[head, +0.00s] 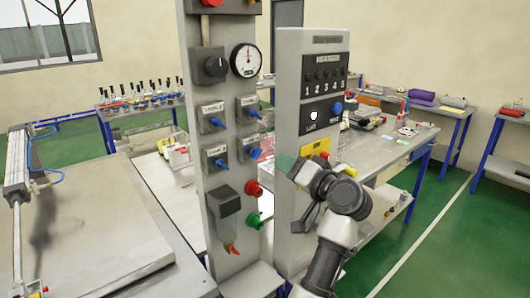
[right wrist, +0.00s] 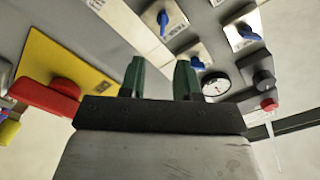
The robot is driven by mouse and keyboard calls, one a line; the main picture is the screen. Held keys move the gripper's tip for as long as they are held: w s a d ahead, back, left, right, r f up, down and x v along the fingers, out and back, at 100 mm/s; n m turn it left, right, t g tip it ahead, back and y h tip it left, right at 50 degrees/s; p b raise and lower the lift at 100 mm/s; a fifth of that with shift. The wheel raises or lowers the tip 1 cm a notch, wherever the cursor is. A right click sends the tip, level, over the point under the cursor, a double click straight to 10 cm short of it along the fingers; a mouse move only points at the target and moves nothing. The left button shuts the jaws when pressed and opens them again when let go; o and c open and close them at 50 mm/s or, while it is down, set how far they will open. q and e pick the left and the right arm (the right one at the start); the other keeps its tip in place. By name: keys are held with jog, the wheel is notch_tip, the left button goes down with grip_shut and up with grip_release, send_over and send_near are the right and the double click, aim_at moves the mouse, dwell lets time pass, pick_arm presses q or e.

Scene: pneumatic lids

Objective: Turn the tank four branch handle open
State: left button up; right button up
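The left grey panel (head: 213,190) carries a two-by-two group of blue branch handles on pale labelled plates. The upper handles are at left (head: 217,122) and right (head: 253,114); the lower ones are at left (head: 221,163) and right (head: 254,152). The label numbers are too small to read, so I cannot tell which is tank four. All four handles look similarly angled. My right gripper (head: 292,166) is in front of the right panel, to the right of the handles. In the right wrist view its green fingers (right wrist: 160,70) are apart and empty, with blue handles (right wrist: 163,22) beyond. My left gripper is not in view.
The heater panel (head: 296,75) stands close on the right, partly behind my right arm. A round gauge (head: 246,61) and black knob (head: 214,66) sit above the handles. Red (head: 253,188) and green (head: 254,221) fittings project below. A bench (head: 120,215) fills the left.

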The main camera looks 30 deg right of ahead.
aim_at(260, 153)
jog(key=w, duration=0.2)
jog(key=w+p, duration=0.1)
jog(key=w, duration=0.2)
jog(key=w+a+p, duration=0.1)
jog(key=w, duration=0.2)
jog(key=shift+a+r, duration=0.1)
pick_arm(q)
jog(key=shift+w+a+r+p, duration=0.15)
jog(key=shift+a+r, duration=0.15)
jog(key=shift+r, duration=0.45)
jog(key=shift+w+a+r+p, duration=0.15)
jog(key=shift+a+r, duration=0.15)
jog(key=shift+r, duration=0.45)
pick_arm(e)
jog(key=shift+w, duration=0.65)
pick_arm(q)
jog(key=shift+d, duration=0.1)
pick_arm(e)
jog(key=shift+s, duration=0.1)
grip_shut()
